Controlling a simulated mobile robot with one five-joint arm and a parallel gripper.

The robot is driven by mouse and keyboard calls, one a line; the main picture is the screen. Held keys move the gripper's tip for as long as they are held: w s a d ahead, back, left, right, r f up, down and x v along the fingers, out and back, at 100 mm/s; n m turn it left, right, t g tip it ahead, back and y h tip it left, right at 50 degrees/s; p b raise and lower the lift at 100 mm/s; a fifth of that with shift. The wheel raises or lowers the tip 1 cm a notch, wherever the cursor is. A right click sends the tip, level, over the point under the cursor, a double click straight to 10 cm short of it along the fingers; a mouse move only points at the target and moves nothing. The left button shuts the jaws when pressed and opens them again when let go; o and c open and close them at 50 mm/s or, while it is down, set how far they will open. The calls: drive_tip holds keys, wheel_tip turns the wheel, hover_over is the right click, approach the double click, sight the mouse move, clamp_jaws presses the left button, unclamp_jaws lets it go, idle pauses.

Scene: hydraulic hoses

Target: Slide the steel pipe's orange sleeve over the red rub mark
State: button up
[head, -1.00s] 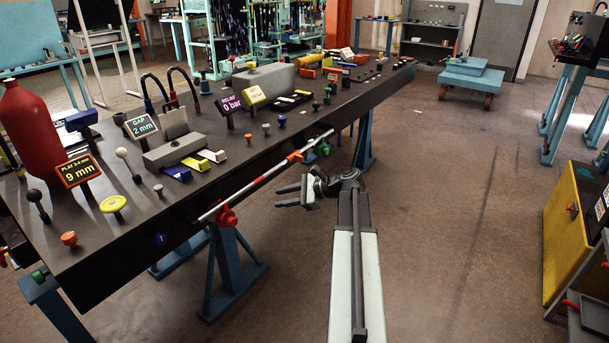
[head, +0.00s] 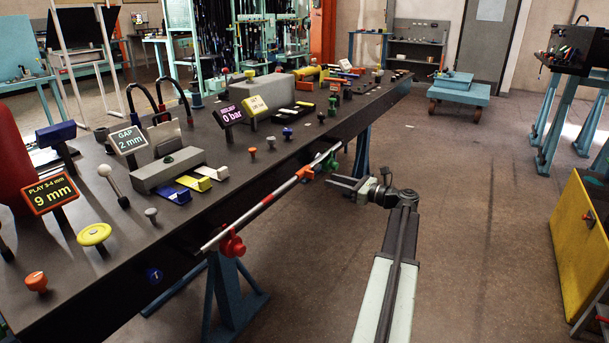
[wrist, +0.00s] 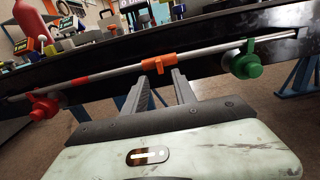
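The steel pipe (head: 245,220) runs along the front edge of the dark bench, and also shows in the wrist view (wrist: 205,53). Its orange sleeve (head: 304,173) sits on the pipe, right of the red rub mark (head: 268,200), with bare pipe between them. In the wrist view the sleeve (wrist: 158,62), with a small tab below, is apart from the red mark (wrist: 80,80) to its left. My gripper (head: 332,184) is open and empty in front of the bench. In the wrist view its fingertips (wrist: 161,73) point at the sleeve, one on each side, just short of it.
A red clamp (head: 232,243) holds the pipe's left end and a green clamp (wrist: 245,62) its right end. The bench top (head: 120,255) carries knobs, display signs and a grey block (head: 166,170). Blue trestle legs (head: 228,295) stand below.

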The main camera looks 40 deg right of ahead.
sight(313, 175)
drive_tip(key=x, duration=0.8)
clamp_jaws()
idle(1.3)
